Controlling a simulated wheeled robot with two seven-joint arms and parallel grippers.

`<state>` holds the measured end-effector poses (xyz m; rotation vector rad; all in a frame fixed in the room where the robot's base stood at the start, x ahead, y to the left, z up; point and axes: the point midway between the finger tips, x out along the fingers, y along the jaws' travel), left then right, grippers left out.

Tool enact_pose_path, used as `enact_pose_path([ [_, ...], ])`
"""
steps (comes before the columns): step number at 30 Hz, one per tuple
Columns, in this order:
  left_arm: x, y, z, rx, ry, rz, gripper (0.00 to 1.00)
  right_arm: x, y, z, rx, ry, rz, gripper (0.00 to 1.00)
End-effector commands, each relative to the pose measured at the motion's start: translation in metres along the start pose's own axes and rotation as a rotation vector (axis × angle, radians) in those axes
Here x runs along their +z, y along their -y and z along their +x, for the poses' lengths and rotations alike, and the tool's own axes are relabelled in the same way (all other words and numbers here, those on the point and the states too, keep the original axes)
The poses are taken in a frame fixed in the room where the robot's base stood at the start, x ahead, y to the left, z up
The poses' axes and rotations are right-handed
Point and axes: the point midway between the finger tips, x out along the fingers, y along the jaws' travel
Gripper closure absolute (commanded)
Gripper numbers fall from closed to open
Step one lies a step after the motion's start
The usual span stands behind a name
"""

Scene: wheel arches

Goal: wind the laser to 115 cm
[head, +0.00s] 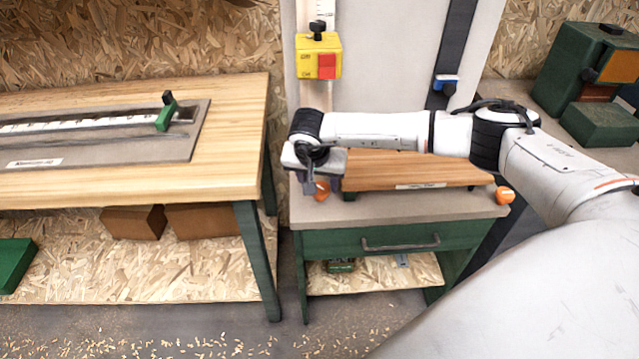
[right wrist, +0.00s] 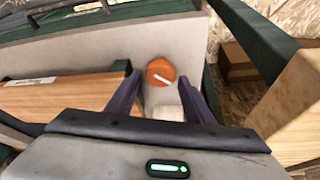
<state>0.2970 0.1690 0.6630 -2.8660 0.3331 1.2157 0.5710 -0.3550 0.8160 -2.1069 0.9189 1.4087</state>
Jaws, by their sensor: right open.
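The yellow laser box (head: 307,57) with a red front sits on an upright scale (head: 322,12) at the back of the small bench. A black knob tops it; I cannot read the scale. Two orange knobs stand at the bench front, a left one (head: 321,191) and a right one (head: 504,195). My right gripper (head: 322,184) is open over the left knob, pointing down. In the right wrist view this orange knob (right wrist: 161,72), with a white mark, shows between the spread fingers, with nothing gripped. My left gripper is out of view.
A wooden board (head: 415,172) lies on the small bench (head: 400,212), just right of my gripper. A wooden workbench (head: 230,120) with a ruler fixture (head: 100,145) stands at left. A blue-and-white slider (head: 446,82) sits on a dark upright strip. Green machines (head: 575,60) stand at right.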

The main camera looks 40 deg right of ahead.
Motion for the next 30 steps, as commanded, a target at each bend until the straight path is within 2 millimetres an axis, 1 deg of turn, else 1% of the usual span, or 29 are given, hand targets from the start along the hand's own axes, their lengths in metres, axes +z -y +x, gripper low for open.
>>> enact_pose_path([
  [1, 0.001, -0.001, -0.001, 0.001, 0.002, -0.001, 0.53, 0.001, 0.000, 0.006, 0.001, 0.001, 0.000, 0.53],
  [5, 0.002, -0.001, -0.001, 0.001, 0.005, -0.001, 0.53, 0.001, 0.000, 0.015, 0.001, 0.000, 0.000, 0.53],
  [14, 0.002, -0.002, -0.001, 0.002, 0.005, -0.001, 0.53, 0.000, 0.001, 0.017, -0.002, 0.000, -0.001, 0.53],
  [15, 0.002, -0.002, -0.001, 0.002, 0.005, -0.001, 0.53, 0.001, 0.001, 0.017, -0.002, 0.000, 0.000, 0.59],
  [19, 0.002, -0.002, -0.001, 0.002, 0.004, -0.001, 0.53, 0.001, 0.001, 0.017, -0.001, 0.000, 0.000, 0.81],
  [20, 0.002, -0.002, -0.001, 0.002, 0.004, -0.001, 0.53, 0.001, 0.001, 0.017, -0.001, 0.000, 0.000, 0.83],
  [26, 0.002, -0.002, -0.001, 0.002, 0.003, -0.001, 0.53, 0.001, 0.001, 0.017, 0.004, 0.001, 0.011, 0.83],
  [30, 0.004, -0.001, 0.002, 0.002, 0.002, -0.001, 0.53, 0.001, 0.002, 0.018, 0.020, 0.001, 0.049, 0.83],
])
